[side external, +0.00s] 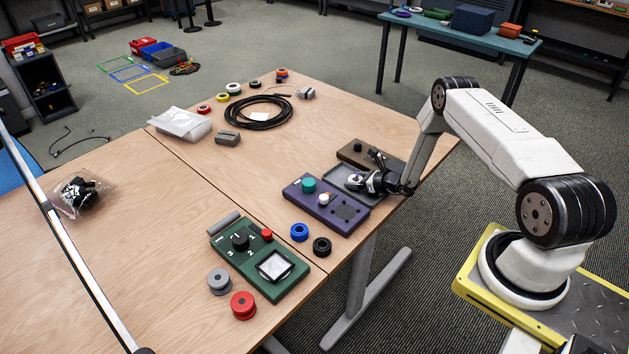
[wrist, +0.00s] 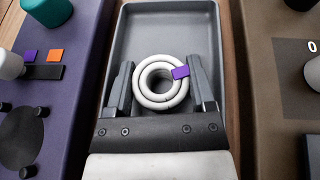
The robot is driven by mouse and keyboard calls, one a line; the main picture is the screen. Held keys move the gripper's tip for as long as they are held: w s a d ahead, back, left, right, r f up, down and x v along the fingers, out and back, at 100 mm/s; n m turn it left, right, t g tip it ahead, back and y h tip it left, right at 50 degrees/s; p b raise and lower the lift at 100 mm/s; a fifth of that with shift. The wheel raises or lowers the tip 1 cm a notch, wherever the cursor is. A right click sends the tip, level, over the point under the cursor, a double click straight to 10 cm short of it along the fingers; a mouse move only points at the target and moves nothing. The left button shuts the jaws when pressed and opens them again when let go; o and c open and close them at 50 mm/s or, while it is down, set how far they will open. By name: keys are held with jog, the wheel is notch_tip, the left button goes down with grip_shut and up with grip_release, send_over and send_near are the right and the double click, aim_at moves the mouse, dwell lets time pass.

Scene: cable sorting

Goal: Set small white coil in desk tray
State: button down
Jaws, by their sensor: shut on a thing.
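The small white coil (wrist: 160,82) has a purple tag on its right side in the wrist view. My gripper (wrist: 161,88) is shut on it, with one dark finger on each side. The coil is over the grey desk tray (wrist: 172,22), within its walls as seen from above. I cannot tell whether the coil touches the tray floor. In the side view the coil (side external: 355,180) shows as a small white ring at my gripper (side external: 358,183). The tray (side external: 392,173) is partly hidden there by my gripper.
A purple panel (side external: 345,212) with knobs stands left of the tray, and a brown panel (side external: 352,152) stands on its other side. A green panel (side external: 287,283), blue ring (side external: 299,232) and black ring (side external: 322,247) lie nearer the front. A large black cable coil (side external: 259,124) lies farther back.

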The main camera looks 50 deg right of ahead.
grip_release()
jog(key=shift+r, duration=0.1)
jog(key=shift+s+r, duration=0.1)
jog(key=shift+v, duration=5.9)
